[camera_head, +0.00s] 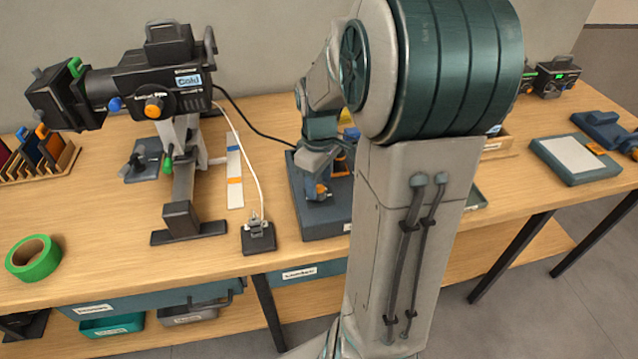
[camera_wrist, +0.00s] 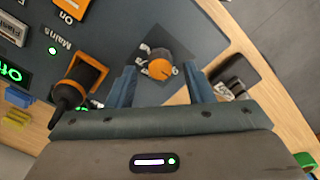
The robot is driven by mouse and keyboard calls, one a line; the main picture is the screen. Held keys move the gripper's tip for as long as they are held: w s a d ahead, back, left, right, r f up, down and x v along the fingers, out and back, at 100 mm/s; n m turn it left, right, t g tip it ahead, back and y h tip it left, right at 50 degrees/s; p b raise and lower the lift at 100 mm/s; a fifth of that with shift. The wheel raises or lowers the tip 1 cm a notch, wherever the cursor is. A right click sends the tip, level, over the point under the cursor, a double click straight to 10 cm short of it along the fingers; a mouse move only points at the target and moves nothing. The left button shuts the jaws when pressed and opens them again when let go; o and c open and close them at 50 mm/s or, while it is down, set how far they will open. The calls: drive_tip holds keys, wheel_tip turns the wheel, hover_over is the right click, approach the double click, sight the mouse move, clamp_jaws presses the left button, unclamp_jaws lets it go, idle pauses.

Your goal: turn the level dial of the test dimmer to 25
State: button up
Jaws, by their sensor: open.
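The test dimmer (camera_head: 325,222) is a dark blue-grey box on the table, partly hidden behind my arm in the head view. In the wrist view its panel (camera_wrist: 105,30) carries an orange-faced level dial (camera_wrist: 157,69) on a darker square plate. White scale marks sit around the dial; I cannot read its setting. My gripper (camera_wrist: 161,76) is open, with one blue finger on each side of the dial and visible gaps between. Whether the fingertips reach down to the dial's height is unclear. In the head view my gripper (camera_head: 319,188) is over the dimmer.
Beside the dial are an orange-framed socket with a black plug (camera_wrist: 78,82), a green "Off" display (camera_wrist: 16,75) and an orange switch (camera_wrist: 70,10). A spotlight (camera_head: 150,85) stands left, its cable running toward the dimmer. Green tape (camera_head: 20,272) lies at front left.

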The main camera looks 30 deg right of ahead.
drive_tip(key=shift+f, duration=0.7)
drive_tip(key=c, duration=1)
drive_tip(key=shift+m, duration=0.3)
drive_tip(key=m+b, duration=0.1)
drive_tip(key=m, duration=0.2)
drive_tip(key=shift+m+b, duration=0.6)
drive_tip(key=shift+m, duration=2)
drive_tip(key=shift+r, duration=0.1)
